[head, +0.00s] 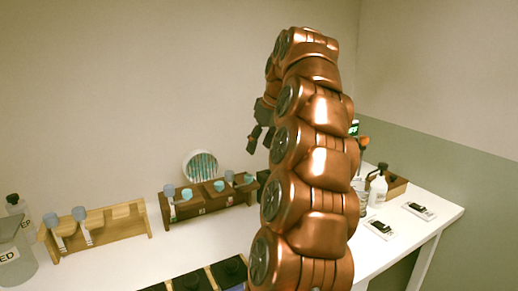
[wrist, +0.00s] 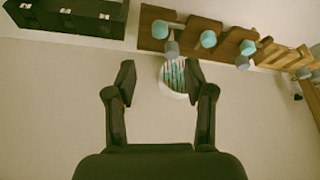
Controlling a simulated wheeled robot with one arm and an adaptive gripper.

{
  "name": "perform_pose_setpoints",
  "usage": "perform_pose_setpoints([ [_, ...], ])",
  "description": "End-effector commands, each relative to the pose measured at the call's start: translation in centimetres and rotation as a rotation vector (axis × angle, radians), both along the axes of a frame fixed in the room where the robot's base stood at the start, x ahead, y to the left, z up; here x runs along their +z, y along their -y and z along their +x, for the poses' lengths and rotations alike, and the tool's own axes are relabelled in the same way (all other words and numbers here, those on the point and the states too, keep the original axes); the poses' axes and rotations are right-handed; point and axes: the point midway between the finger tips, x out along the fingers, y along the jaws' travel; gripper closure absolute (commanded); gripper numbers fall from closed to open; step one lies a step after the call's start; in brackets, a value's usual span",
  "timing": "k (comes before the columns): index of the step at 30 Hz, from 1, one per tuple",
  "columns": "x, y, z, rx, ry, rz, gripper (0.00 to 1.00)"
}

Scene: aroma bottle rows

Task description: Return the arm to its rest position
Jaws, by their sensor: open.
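My copper-coloured arm (head: 310,150) rises through the middle of the head view and bends over at the top. My gripper (head: 256,138) hangs at the arm's far side, above the table and partly hidden by the arm. In the wrist view my gripper (wrist: 157,82) is open, with nothing between its fingers. A round white container with teal-striped contents (wrist: 176,78) shows beyond the fingertips and seems apart from them.
A dark wooden rack (head: 210,205) holds several capped bottles; a light wooden rack (head: 100,230) stands left. Black boxes (head: 190,280) are at the front. A white bottle (head: 378,187) and small devices (head: 380,228) are right. The white table (head: 130,268) has bare patches.

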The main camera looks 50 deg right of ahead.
Motion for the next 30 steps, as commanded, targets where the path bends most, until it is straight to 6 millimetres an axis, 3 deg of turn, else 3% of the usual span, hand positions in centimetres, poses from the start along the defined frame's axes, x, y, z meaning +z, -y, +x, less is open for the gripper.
perform_pose_setpoints([
  [22, 0.2, -0.3, 0.0, 0.004, -0.001, 0.001, 0.47],
  [26, 0.3, -2.4, 0.7, 0.025, -0.013, 0.012, 0.47],
  [30, 0.0, -7.2, 1.5, 0.071, -0.045, 0.033, 0.47],
])
